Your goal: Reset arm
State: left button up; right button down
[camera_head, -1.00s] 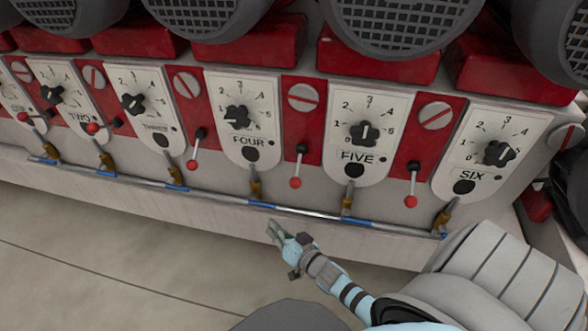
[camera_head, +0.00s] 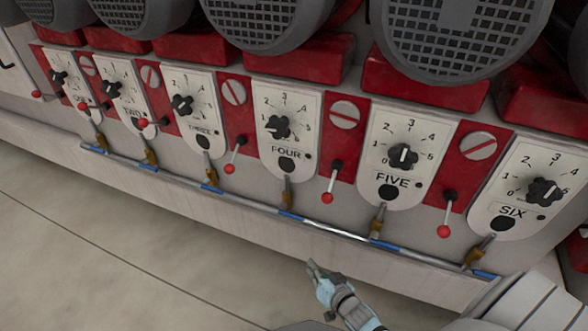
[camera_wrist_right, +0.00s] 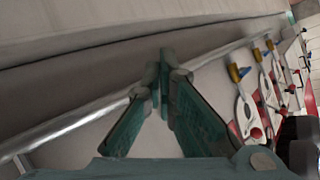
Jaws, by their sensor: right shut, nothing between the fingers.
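My right gripper (camera_head: 312,266) shows at the bottom of the head view, in front of the machine's lower edge and below the FOUR and FIVE plates. Its fingers are shut with nothing between them. In the right wrist view its two green fingers (camera_wrist_right: 163,85) meet near the tips, apart from the pipe. My left gripper is in neither view. The machine carries a row of dial plates, with the FOUR dial (camera_head: 277,127), FIVE dial (camera_head: 403,156) and SIX dial (camera_head: 544,191) nearest.
Small levers with red knobs, such as this lever (camera_head: 328,186), stand between the plates. A blue and silver pipe (camera_head: 335,231) with brass valves runs along the machine's base. Large grey motors (camera_head: 455,40) sit above. The floor (camera_head: 120,250) at lower left is clear.

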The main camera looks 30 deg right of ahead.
jog(key=s+d+f+n+g+h, duration=0.15)
jog(key=s+f+n+g, duration=0.45)
jog(key=s+f, duration=1)
jog(key=s+a+f+g, duration=0.2)
jog(key=s+g, duration=0.3)
jog(key=s, duration=1.3)
jog(key=shift+s+f+g+y, duration=0.3)
jog(key=shift+s+f+y, duration=0.1)
jog(key=shift+f, duration=0.3)
jog(key=shift+w, duration=0.1)
